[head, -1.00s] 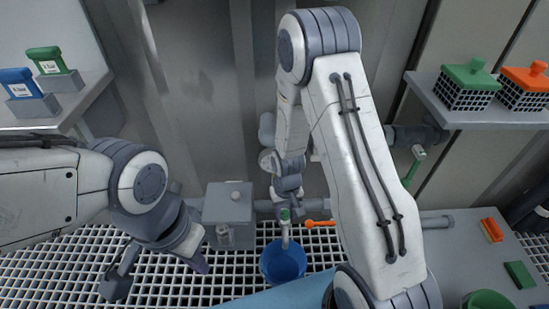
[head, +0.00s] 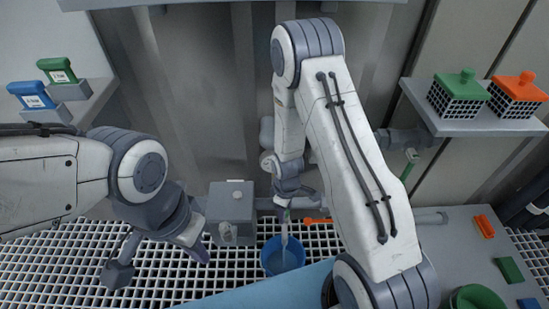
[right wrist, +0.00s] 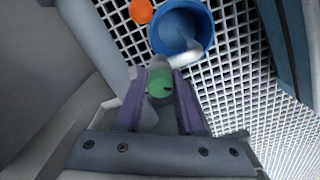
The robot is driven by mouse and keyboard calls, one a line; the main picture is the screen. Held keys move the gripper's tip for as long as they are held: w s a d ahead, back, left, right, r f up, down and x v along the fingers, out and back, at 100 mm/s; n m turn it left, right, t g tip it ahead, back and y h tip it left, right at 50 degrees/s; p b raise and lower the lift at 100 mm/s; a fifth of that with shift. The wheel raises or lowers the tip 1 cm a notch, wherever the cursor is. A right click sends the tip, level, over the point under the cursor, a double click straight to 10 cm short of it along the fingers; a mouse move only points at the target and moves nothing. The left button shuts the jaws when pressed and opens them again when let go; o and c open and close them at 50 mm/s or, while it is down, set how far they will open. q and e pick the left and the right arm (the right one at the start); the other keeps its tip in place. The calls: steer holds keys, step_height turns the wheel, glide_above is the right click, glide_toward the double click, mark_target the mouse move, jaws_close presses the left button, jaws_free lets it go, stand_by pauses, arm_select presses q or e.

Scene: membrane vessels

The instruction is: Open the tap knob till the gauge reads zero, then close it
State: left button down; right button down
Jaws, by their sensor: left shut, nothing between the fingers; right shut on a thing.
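The green tap knob (right wrist: 160,84) sits between the two purple fingers of my right gripper (right wrist: 163,78), which is shut on it. In the head view my right gripper (head: 284,204) reaches down over the tap and mostly hides the knob. The pale tap spout (head: 284,230) points down over a blue bucket (head: 270,262), and a pale streak runs below it into the bucket. A small round dial-like part (head: 267,162), perhaps the gauge, is above the tap; its reading is too small to tell. My left gripper (head: 201,251) is shut and empty, left of the bucket.
A grey box (head: 230,204) is on the wall pipe left of the tap. An orange handle (head: 317,221) is just right of the tap. White grating (head: 70,265) covers the floor. A right shelf (head: 455,125) holds green-lidded and orange-lidded baskets; a grey bench (head: 465,250) is below.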

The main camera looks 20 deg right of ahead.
steer(key=shift+r+n+p, duration=0.2)
steer(key=shift+n+p, duration=0.15)
steer(key=shift+n, duration=0.65)
steer(key=shift+f+n, duration=0.2)
steer(key=shift+n, duration=0.5)
steer(key=n, duration=0.4)
steer(key=shift+n, duration=0.3)
stand_by(0.7)
